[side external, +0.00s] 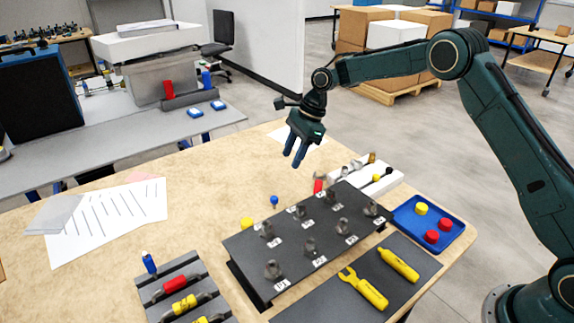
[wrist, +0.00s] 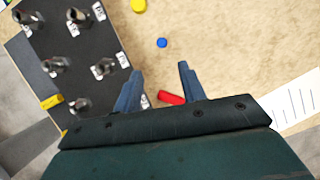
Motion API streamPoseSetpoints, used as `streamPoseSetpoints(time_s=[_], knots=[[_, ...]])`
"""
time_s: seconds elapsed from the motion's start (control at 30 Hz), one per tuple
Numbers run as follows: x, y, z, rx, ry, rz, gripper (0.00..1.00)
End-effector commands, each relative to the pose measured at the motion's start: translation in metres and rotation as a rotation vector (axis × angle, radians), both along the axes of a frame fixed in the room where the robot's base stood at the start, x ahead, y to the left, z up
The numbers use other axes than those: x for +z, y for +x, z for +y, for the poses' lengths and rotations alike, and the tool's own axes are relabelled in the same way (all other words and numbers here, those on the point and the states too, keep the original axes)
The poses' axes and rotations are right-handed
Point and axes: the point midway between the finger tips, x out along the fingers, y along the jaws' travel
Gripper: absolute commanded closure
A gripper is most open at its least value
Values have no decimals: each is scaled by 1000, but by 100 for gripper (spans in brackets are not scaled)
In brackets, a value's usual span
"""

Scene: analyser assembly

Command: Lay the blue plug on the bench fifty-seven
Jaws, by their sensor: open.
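My gripper (side external: 295,152) is open and empty, held above the wooden bench behind the black panel. Its two blue fingers point down, and they also show in the wrist view (wrist: 160,82). A small blue plug (side external: 274,200) sits on the bench near the panel's far edge. In the wrist view the blue plug (wrist: 162,43) lies ahead of the fingertips, with clear bench around it. I cannot tell whether another blue-topped piece (side external: 149,262), by the grey rack at the front left, is a plug too. I see no mark reading fifty-seven.
The black panel (side external: 262,285) bears several metal fittings with white labels. A yellow piece (side external: 247,223) and a red piece (side external: 318,186) lie near it. A blue tray (side external: 402,226) holds yellow and red pieces. Yellow tools lie on a dark mat (side external: 330,304).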

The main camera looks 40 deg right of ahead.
Motion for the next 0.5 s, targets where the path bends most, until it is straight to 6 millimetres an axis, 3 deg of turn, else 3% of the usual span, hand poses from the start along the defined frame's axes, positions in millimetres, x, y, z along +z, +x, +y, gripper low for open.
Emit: streamPoseSetpoints(time_s=[0.27,0.5], knots=[[66,-32,-3,190,-75,-127,59],[121,-75,-8,391,-164,-241,59]])
